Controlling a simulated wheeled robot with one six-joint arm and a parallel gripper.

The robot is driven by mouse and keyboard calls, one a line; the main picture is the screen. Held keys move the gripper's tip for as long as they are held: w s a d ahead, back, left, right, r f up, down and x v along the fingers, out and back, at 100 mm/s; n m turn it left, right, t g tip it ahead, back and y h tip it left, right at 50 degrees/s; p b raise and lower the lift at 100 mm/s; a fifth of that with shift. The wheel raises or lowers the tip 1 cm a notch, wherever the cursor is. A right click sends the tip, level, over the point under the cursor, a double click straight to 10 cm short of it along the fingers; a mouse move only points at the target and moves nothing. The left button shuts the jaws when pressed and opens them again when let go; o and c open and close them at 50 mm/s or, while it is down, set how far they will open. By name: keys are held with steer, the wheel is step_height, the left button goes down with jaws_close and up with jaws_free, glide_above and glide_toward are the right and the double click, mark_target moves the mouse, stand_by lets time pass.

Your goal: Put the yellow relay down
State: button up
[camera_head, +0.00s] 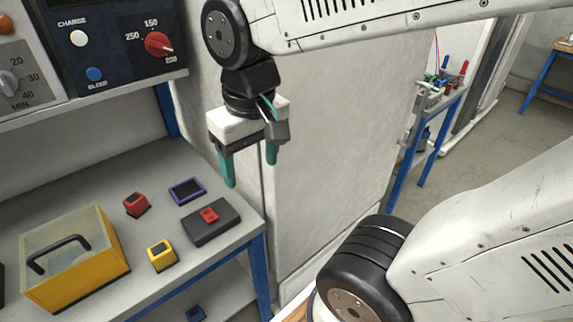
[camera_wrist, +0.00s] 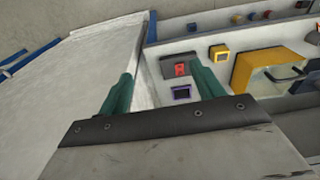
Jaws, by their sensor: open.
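The yellow relay (camera_head: 162,255) is a small yellow block with a dark base. It stands on the grey bench top, near the front edge, between the yellow box and the dark pad. It also shows in the wrist view (camera_wrist: 219,54). My gripper (camera_head: 251,175) has two green fingers spread apart with nothing between them. It hangs in the air above and to the right of the bench, apart from the relay. In the wrist view my gripper (camera_wrist: 160,98) also looks empty.
A yellow box with a clear lid and black handle (camera_head: 110,270) stands left of the relay. A red relay (camera_head: 136,204), a purple frame (camera_head: 187,191) and a dark pad (camera_head: 226,229) bearing a small red piece (camera_head: 209,215) are nearby. A control panel (camera_head: 110,42) is above.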

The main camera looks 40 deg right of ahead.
steer(key=s+d, duration=0.3)
steer(key=s, duration=0.2)
steer(key=shift+s+r, duration=0.3)
steer(key=shift+a, duration=0.1)
stand_by(1.8)
